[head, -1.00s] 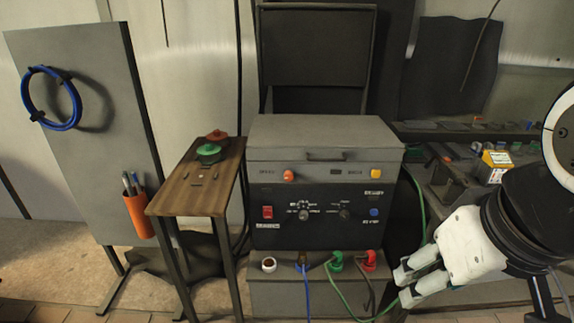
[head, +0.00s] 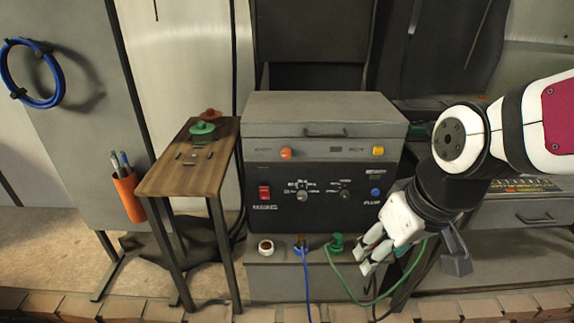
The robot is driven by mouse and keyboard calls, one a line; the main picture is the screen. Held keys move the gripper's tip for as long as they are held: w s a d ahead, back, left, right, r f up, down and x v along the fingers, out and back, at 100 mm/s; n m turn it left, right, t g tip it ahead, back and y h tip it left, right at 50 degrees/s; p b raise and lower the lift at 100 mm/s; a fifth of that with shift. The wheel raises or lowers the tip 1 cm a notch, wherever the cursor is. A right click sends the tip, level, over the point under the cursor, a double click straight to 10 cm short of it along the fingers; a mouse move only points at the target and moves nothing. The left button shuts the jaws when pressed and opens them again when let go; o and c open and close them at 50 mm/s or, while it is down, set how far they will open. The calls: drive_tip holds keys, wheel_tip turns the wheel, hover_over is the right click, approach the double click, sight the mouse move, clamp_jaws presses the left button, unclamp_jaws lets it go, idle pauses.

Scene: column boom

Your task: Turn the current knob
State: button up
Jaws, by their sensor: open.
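The grey and black machine (head: 322,165) stands in the middle of the head view. Its black front panel carries two round knobs, a left knob (head: 302,196) and a right knob (head: 344,195). Their printed labels are too small to read, so I cannot tell which is the current knob. My gripper (head: 363,262) is to the lower right of both knobs, in front of the machine's lower base. It is open, its fingers point down and left, and it touches no knob. It hides the red plug seen earlier.
A red switch (head: 264,193) and a blue button (head: 375,192) flank the knobs. A green plug (head: 336,243) and a blue cable (head: 306,280) are at the base, close to my gripper. A wooden side table (head: 185,172) stands left. Space before the panel is clear.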

drive_tip(key=w+d+f+n+t+h+b, duration=0.1)
drive_tip(key=w+d+f+n+h+b, duration=0.25)
drive_tip(key=f, duration=0.75)
drive_tip(key=w+d+f+n+h+b, duration=0.1)
drive_tip(key=w+d+f+n+b, duration=0.1)
drive_tip(key=w+f+n+b, duration=0.65)
drive_tip(key=w+d+f+m+t+h+b, duration=0.1)
drive_tip(key=w+d+f+h, duration=0.2)
drive_tip(key=f, duration=1)
drive_tip(key=n+t+y+b, duration=0.5)
drive_tip(key=n+t+b, duration=0.65)
drive_tip(key=n, duration=0.85)
approach(302, 198)
drive_tip(key=shift+t, duration=0.75)
drive_tip(key=w, duration=0.3)
drive_tip(key=w+b, duration=0.1)
drive_tip(key=w, duration=0.2)
drive_tip(key=w+f+b, duration=0.1)
drive_tip(key=w, duration=0.2)
drive_tip(key=shift+w+d, duration=0.2)
drive_tip(key=shift+d, duration=0.2)
drive_tip(key=shift+m, duration=0.3)
drive_tip(key=shift+c, duration=0.6)
clamp_jaws()
